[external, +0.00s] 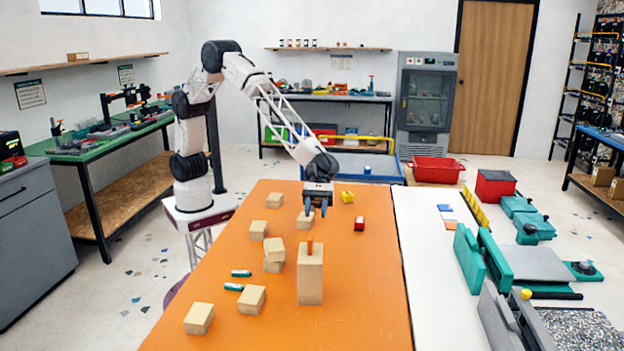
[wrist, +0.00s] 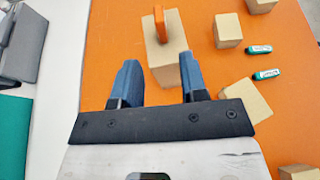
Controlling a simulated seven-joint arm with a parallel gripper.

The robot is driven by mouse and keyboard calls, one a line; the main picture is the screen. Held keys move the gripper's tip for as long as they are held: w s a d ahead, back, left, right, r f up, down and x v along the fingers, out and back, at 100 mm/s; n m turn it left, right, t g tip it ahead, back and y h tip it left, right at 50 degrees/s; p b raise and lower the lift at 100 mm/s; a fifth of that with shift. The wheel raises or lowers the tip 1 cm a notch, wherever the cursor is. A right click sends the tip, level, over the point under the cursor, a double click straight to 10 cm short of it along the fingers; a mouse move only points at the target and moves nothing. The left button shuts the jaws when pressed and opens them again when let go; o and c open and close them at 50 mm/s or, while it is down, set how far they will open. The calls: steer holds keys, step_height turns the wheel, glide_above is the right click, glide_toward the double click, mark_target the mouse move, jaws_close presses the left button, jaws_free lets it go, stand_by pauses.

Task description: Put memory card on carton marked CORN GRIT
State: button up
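My gripper (external: 316,211) hangs over the orange table, fingers pointing down. No label is readable, so I cannot tell which carton is marked CORN GRIT. Several plain tan cartons lie on the table, among them a tall carton (external: 310,280) with an upright orange piece (external: 310,245) on top. They also show in the wrist view as the tall carton (wrist: 165,62) and orange piece (wrist: 159,22). Two small teal pieces with white labels (external: 241,273) (external: 233,287) lie left of it. I cannot tell which piece is the memory card.
A two-carton stack (external: 274,254) stands left of the tall carton. The orange table's (external: 370,300) front right is clear. A white table (external: 425,260) with teal equipment adjoins it.

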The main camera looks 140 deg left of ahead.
steer(key=s+d+r+m+g+y, duration=0.15)
steer(key=s+d+r+m, duration=0.3)
steer(key=s, duration=0.55)
steer(key=s+d+r+m+g, duration=0.25)
steer(key=s+r+m, duration=0.2)
steer(key=s, duration=0.55)
steer(key=s+d+r+m+g+y, duration=0.15)
steer(key=s+d+r+m, duration=0.3)
steer(key=s, duration=0.55)
steer(key=s+a+f+m+y, duration=0.1)
steer(key=s+m+y, duration=0.2)
steer(key=s, duration=1.4)
steer(key=s+a+f+m+g+y, duration=0.1)
steer(key=s+f+m+y, duration=0.1)
steer(key=s+m, duration=0.8)
steer(key=shift+s+m+y, duration=0.35)
steer(key=shift+s+y, duration=0.45)
steer(key=shift+s, duration=3.45)
steer(key=shift+g, duration=0.25)
